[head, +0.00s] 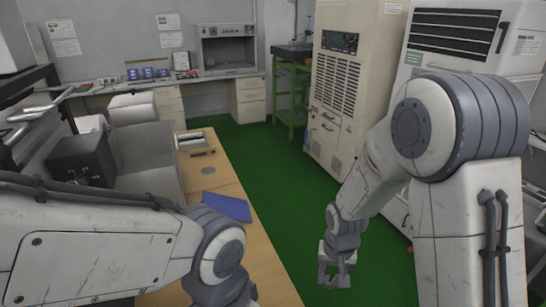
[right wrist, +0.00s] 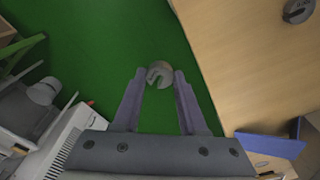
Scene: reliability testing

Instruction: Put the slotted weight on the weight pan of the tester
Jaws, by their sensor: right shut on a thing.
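My right gripper (head: 336,282) hangs over the green floor, to the right of the wooden table, pointing down. In the right wrist view its two fingers (right wrist: 160,82) are shut on the slotted weight (right wrist: 160,73), a small grey disc with a slot, held between the fingertips. The weight is too small to make out in the head view. My left arm crosses the lower left of the head view, and its fingertips are out of frame. I cannot make out the tester's weight pan in either view.
The wooden table (head: 262,262) holds a blue flat object (head: 228,207), also in the right wrist view (right wrist: 270,145). A dark round piece with markings (right wrist: 298,11) lies on the table there. A tall beige cabinet (head: 338,95) stands at the back right. Green floor is open between.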

